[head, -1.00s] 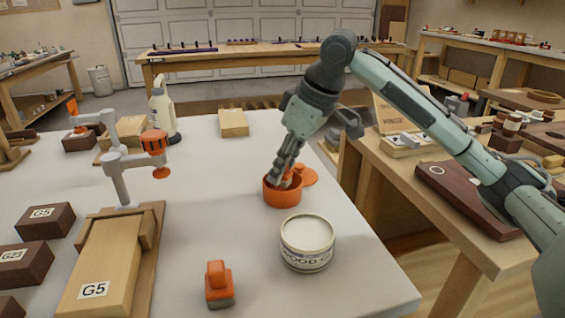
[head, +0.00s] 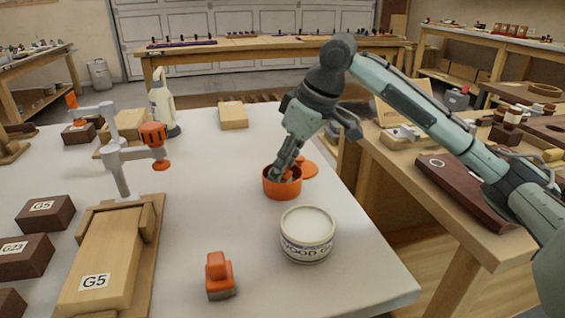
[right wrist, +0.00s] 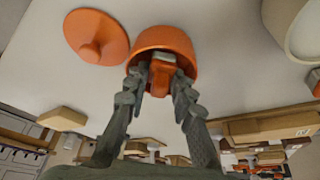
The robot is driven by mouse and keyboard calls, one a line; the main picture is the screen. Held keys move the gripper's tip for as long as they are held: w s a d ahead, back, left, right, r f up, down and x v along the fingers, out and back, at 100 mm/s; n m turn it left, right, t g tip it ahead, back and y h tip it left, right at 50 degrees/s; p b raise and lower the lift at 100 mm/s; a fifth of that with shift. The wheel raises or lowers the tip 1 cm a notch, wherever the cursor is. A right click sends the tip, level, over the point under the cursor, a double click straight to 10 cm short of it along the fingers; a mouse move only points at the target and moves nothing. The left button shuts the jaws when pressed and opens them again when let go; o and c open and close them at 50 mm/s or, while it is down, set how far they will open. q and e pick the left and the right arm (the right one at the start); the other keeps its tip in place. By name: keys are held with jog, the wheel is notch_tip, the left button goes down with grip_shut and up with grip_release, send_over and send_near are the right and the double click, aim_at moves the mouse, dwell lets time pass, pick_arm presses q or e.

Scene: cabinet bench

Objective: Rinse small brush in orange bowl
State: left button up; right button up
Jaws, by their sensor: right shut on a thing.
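The orange bowl (head: 283,189) stands on the white table, left of its right edge. My right gripper (head: 287,174) reaches down into it, shut on the small orange brush. In the right wrist view the fingers (right wrist: 160,80) clasp the brush (right wrist: 160,75), which has an orange body and a grey part toward the bowl. The brush is at least partly inside the bowl (right wrist: 165,37); its lower end and any liquid are hidden. My left gripper is not in view.
An orange lid (head: 307,168) lies just behind the bowl. A white can (head: 307,240) stands close in front. An orange-and-grey block-like tool (head: 219,276) sits near the front edge. A clamp (head: 122,165) and wooden blocks occupy the left; the table's centre is clear.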

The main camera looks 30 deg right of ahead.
pick_arm(q)
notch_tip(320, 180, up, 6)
jog(key=p, duration=0.6)
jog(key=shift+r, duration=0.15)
dwell(6.9)
